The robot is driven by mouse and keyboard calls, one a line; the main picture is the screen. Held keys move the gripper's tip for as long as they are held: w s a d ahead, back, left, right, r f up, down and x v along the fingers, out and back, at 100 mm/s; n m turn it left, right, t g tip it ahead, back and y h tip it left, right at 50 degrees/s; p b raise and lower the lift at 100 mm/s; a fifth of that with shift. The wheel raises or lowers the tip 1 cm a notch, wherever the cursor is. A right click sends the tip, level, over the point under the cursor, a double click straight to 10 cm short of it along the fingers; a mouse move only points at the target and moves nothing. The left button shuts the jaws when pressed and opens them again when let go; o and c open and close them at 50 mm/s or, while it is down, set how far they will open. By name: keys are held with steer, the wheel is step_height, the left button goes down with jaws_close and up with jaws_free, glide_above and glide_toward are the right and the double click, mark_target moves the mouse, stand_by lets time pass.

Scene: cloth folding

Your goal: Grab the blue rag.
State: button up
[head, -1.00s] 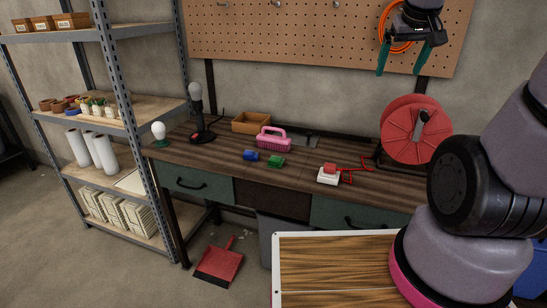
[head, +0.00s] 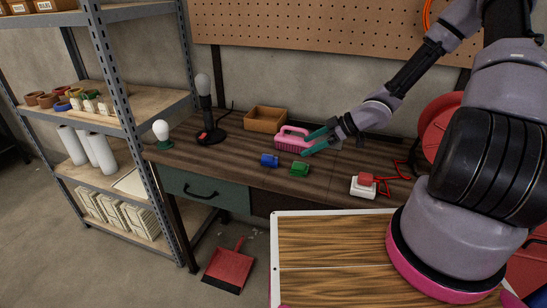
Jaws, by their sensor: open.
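The blue rag (head: 269,160) is a small folded bundle on the dark wooden workbench (head: 225,160), near its front edge. My gripper (head: 305,146) reaches in from the right with its teal fingers apart and nothing between them. It is to the right of the blue rag and a little behind it, apart from it in the picture. The fingers overlap the right side of a pink basket (head: 288,143); I cannot tell whether they touch it.
A green rag (head: 299,170) lies right of the blue one. A red rag (head: 367,178) sits on a white box (head: 362,191) farther right. A brown tray (head: 265,120) and a black lamp (head: 206,113) stand behind.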

mark_target(271, 157)
steer(key=shift+s+a+f+n+g+y, duration=0.15)
steer(key=shift+s+a+n+y, duration=0.1)
steer(key=shift+a+y, duration=0.3)
steer(key=shift+s+a+n+g+y, duration=0.15)
steer(key=shift+a+n+y, duration=0.15)
steer(key=shift+a, duration=0.35)
steer(key=x, duration=1)
steer(key=shift+a+f, duration=0.1)
steer(key=shift+a, duration=0.1)
steer(key=c, duration=1.4)
